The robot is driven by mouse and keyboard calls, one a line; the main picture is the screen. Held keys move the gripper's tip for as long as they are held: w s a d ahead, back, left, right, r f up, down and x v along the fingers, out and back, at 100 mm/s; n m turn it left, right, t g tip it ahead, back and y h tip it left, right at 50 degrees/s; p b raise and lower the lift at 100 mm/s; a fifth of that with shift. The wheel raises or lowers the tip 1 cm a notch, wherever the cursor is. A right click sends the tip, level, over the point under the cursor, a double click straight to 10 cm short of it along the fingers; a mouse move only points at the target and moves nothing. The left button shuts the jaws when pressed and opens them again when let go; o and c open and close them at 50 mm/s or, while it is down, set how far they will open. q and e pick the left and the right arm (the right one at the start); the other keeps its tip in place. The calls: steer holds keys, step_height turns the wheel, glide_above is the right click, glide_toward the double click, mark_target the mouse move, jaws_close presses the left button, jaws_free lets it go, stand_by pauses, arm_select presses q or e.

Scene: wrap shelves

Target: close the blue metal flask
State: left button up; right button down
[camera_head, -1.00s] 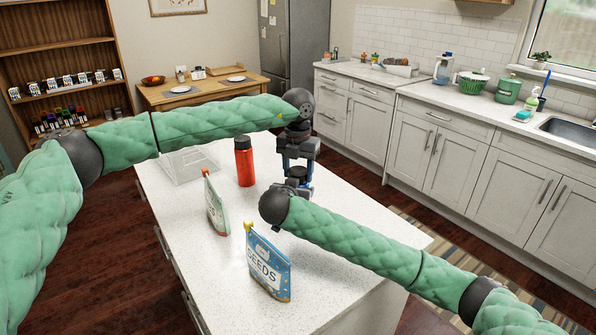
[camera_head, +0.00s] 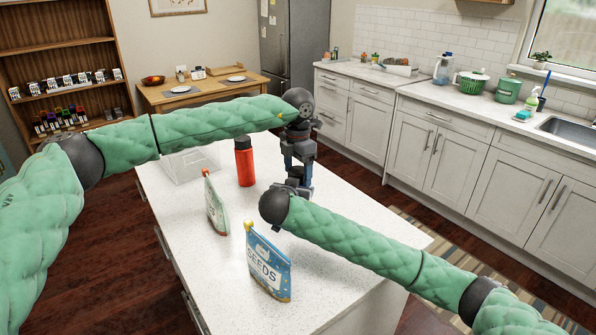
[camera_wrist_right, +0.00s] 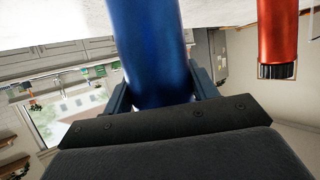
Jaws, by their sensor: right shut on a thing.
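The blue metal flask (camera_wrist_right: 150,45) fills the middle of the right wrist view, between the fingers of my right gripper (camera_wrist_right: 163,88), which is shut on it. In the head view the flask is almost wholly hidden behind my grippers and arms. My left gripper (camera_head: 298,155) points down from the end of the left arm, directly above my right gripper, where the flask's top is. Its fingertips and the flask's lid are hidden, so I cannot tell whether it grips anything.
A red flask with a black cap (camera_head: 245,163) stands just left of the grippers on the white island (camera_head: 345,255). A clear box (camera_head: 188,167), a green-and-white packet (camera_head: 215,206) and a blue seeds packet (camera_head: 268,266) are also there. The island's right part is clear.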

arm_select(q)
steer(key=shift+r, duration=2.25)
steer(key=shift+c, duration=0.3)
steer(key=n, duration=0.2)
steer(key=r+n, duration=0.1)
steer(key=n, duration=0.3)
steer(key=shift+d+r+n, duration=0.15)
steer(key=shift+r+n, duration=0.15)
steer(key=shift+r, duration=0.05)
steer(key=n, duration=0.2)
steer(key=r+n, duration=0.1)
steer(key=shift+n, duration=0.4)
steer(key=shift+r+n, duration=0.2)
steer(key=shift+n, duration=0.65)
steer(key=shift+r+n, duration=0.2)
steer(key=shift+n, duration=0.65)
steer(key=shift+f, duration=4)
